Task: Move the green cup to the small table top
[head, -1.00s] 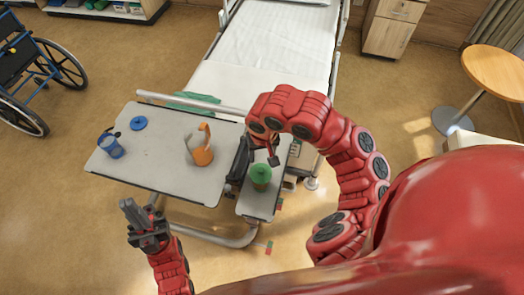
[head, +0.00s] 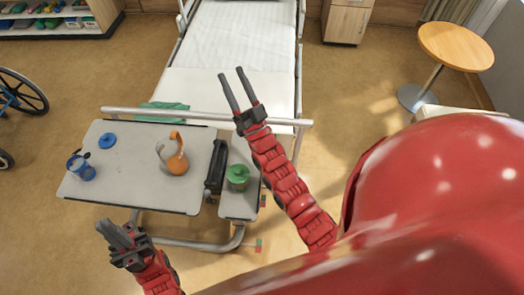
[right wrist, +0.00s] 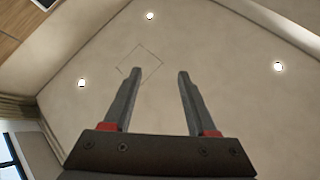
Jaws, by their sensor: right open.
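The green cup (head: 237,178) stands upright on the narrow small table top (head: 238,208), right of the larger grey table top (head: 135,188). A dark upright block (head: 215,170) sits at the gap between the two tops. My right gripper (head: 231,74) is open and empty, raised away from the cup with its fingers pointing toward the bed. In the right wrist view its two fingers (right wrist: 159,73) are apart, with only the ceiling behind them. My left gripper (head: 110,228) is low at the front edge of the larger top, away from the cup; its finger gap is unclear.
An orange-handled jug (head: 176,162), a blue mug (head: 82,169) and a blue disc (head: 107,141) are on the larger top. A bed (head: 235,60) with a rail lies behind. A round wooden table (head: 456,46) stands far right, a wheelchair (head: 20,90) at left.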

